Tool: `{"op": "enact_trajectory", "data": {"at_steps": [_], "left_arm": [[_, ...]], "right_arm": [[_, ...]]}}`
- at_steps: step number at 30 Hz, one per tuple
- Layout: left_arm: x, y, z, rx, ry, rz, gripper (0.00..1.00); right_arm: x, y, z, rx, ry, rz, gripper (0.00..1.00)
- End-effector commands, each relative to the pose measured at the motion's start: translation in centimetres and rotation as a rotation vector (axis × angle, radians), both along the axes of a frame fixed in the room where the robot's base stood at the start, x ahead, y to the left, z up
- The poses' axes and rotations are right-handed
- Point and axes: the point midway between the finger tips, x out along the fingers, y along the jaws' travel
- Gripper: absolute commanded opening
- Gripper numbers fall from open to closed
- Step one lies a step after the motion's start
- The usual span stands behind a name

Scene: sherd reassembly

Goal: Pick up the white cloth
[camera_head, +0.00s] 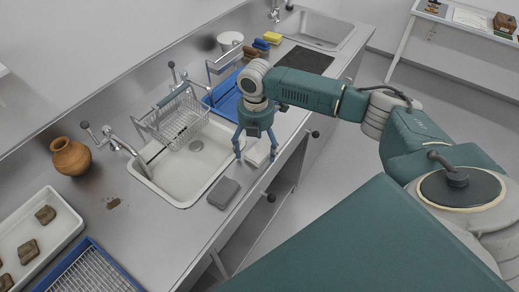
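The white cloth (257,154) appears as a small pale folded piece on the metal counter, near its front edge and just right of the sink. My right gripper (256,157) points down over it. Its fingers are spread, one on the left and one on the right of the cloth. I cannot tell whether the fingertips touch the cloth or the counter. The gripper's body hides part of the space behind the cloth. My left gripper is not in view.
A grey block (224,193) lies on the counter near the cloth. The sink (190,190) with a wire basket (180,122) is to the left. A blue tray (217,101) lies behind the gripper. A clay pot (71,157) and a white tray (64,228) with sherds stand far left.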

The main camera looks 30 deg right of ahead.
Motion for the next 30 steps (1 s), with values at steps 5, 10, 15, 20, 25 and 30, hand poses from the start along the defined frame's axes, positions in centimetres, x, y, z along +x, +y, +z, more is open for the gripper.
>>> {"op": "enact_trajectory", "data": {"at_steps": [5,10,15,20,25,30], "left_arm": [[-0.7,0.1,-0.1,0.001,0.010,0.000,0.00],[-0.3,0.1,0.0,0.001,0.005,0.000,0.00],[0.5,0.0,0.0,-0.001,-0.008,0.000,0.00],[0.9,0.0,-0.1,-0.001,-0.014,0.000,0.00],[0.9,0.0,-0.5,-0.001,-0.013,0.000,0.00],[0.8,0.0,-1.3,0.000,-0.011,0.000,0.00]], "right_arm": [[0.0,0.0,0.0,0.000,0.000,0.000,0.44],[0.0,0.0,0.0,0.000,0.000,0.000,0.43],[0.0,0.0,0.1,0.000,0.000,0.000,0.43],[0.1,0.0,0.7,0.001,-0.002,0.000,0.43],[0.1,0.0,2.8,0.000,-0.004,0.000,0.43],[0.2,0.0,6.9,0.001,-0.008,0.000,0.43]]}}
